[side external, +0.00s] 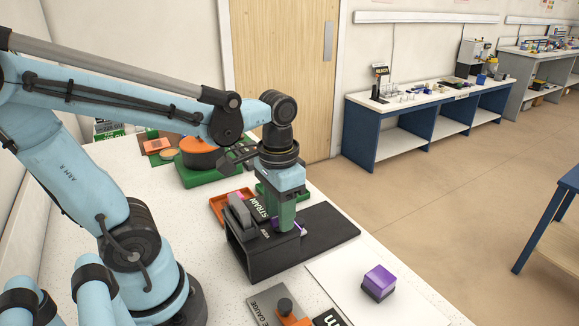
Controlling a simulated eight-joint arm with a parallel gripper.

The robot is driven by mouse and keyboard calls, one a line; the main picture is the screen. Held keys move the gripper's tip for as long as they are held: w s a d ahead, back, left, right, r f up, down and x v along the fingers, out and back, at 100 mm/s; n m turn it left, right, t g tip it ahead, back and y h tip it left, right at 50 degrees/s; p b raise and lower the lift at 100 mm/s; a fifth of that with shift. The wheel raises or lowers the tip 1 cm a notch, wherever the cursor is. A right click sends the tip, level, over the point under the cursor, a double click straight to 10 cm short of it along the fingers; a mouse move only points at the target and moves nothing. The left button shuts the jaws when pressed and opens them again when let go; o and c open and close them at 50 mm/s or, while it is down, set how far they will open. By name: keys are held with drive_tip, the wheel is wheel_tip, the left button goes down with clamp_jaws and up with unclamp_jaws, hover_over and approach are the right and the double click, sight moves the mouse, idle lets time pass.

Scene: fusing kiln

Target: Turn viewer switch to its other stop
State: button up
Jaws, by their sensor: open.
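The strain viewer (262,262) is a dark box on the white bench, with a grey upright part on its left and a label reading "STRAIN". My gripper (283,226) points down over the viewer's right part, its green fingers close to the top. It is open. The viewer switch cannot be made out; my fingers cover that part of the box. A bit of purple shows just right of the fingers. I cannot tell whether the fingers touch anything.
A black mat (335,230) lies right of the viewer. A purple block (379,279) sits on a white sheet in front. A gauge plate (272,308) with an orange part is at the front edge. An orange tray (222,207) and green-based orange pot (203,152) stand behind.

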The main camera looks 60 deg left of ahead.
wheel_tip(320, 180, up, 12)
idle(0.8)
drive_tip(key=w+d+f+t, duration=0.1)
drive_tip(key=w+f+t, duration=0.3)
drive_tip(key=f+t, duration=0.3)
wheel_tip(320, 180, down, 2)
drive_tip(key=shift+d+f, duration=0.15)
drive_tip(key=shift+d, duration=0.15)
